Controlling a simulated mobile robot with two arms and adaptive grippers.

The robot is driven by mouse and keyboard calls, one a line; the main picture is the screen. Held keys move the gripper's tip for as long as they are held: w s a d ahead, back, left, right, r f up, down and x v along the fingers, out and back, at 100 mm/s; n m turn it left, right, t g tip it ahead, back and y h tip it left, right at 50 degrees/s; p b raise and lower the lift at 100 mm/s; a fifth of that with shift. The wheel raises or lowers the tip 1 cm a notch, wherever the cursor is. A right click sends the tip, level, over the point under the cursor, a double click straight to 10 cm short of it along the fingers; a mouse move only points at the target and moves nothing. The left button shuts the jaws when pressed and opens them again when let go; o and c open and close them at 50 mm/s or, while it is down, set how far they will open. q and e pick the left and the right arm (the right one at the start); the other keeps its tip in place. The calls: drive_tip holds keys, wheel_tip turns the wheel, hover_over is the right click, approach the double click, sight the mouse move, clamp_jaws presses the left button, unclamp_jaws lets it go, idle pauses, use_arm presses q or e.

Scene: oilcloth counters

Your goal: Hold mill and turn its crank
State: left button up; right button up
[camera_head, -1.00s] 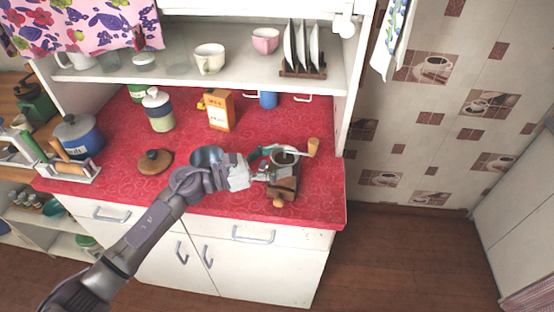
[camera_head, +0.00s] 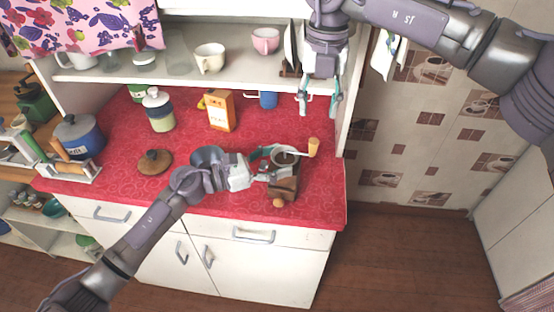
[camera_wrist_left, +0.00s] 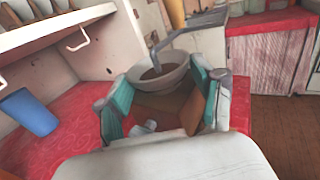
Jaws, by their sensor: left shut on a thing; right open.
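The mill (camera_head: 284,188) stands upright near the right front of the red counter. It has a wooden body with a small front knob, a bowl on top, and a crank with a wooden knob (camera_head: 313,147) pointing right. My left gripper (camera_head: 268,165) is shut on the mill from the left. In the left wrist view its fingers lie on both sides of the mill, just below the bowl (camera_wrist_left: 160,78); the crank's wooden knob shows at that view's top. My right gripper (camera_head: 319,100) is open and empty, pointing down above the back right of the counter.
A round wooden lid (camera_head: 154,162) lies to the left. A shelf (camera_head: 200,76) with cups overhangs the back. The right wall panel (camera_head: 352,95) is close to my right gripper.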

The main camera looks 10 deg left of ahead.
sight(314, 141)
drive_tip(key=shift+f, duration=4.8)
drive_tip(key=c, duration=0.8)
drive_tip(key=s+a, duration=0.6)
drive_tip(key=shift+w+a, duration=1.6)
drive_tip(key=shift+w, duration=0.25)
drive_tip(key=shift+w+a, duration=1.6)
drive_tip(key=shift+w, duration=0.25)
